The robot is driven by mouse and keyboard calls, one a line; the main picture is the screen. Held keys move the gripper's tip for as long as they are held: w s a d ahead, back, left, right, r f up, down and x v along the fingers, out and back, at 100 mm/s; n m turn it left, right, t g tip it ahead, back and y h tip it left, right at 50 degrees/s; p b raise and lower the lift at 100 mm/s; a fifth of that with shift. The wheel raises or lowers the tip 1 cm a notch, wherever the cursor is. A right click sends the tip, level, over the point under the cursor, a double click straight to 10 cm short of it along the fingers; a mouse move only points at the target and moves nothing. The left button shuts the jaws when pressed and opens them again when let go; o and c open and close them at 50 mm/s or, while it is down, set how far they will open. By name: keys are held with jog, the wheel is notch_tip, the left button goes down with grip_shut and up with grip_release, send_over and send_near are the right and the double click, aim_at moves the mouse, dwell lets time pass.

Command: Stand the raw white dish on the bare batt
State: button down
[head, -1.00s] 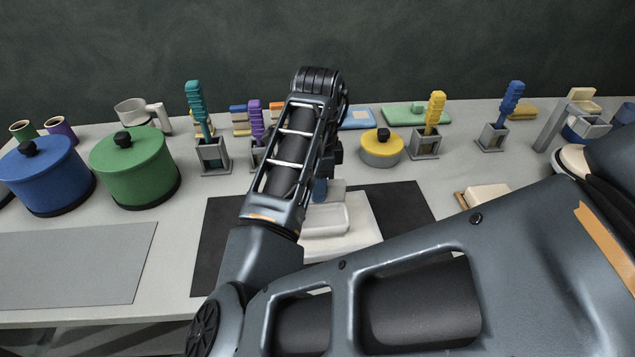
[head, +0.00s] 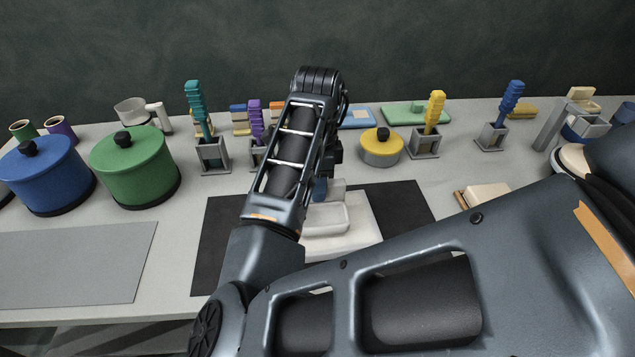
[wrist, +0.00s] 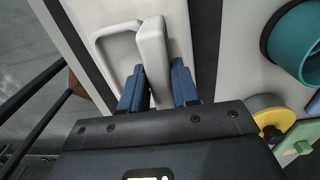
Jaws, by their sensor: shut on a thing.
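My gripper, largely behind my arm in the head view, shows its two blue fingers in the wrist view (wrist: 159,86). They are shut on an upright white slab-like piece (wrist: 152,45), taken here as the raw white dish, which also shows in the head view (head: 333,187). A white tray-like form with a rounded rim (head: 326,218) lies right beside it, seen also in the wrist view (wrist: 118,45). I cannot tell whether the two are one piece. Both are over a pale square batt (head: 366,236). Contact under the held piece is hidden.
A dark mat (head: 410,205) lies under the batt. A yellow-lidded pot (head: 381,150) and tool holders stand behind it. Green (head: 135,170) and blue (head: 45,178) lidded pots stand left. A white block (head: 487,195) lies right. A grey mat (head: 70,262) at front left is empty.

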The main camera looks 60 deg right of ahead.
jog(key=shift+f+b, duration=0.45)
jog(key=shift+f, duration=0.15)
dwell(0.7)
jog(key=c, duration=0.8)
grip_release()
jog(key=shift+o, duration=0.2)
jog(key=shift+r, duration=0.2)
jog(key=shift+r+p, duration=2.25)
jog(key=shift+r, duration=0.3)
jog(key=shift+d+r+p, duration=0.1)
jog(key=shift+r+p, duration=0.2)
jog(key=shift+r, duration=0.95)
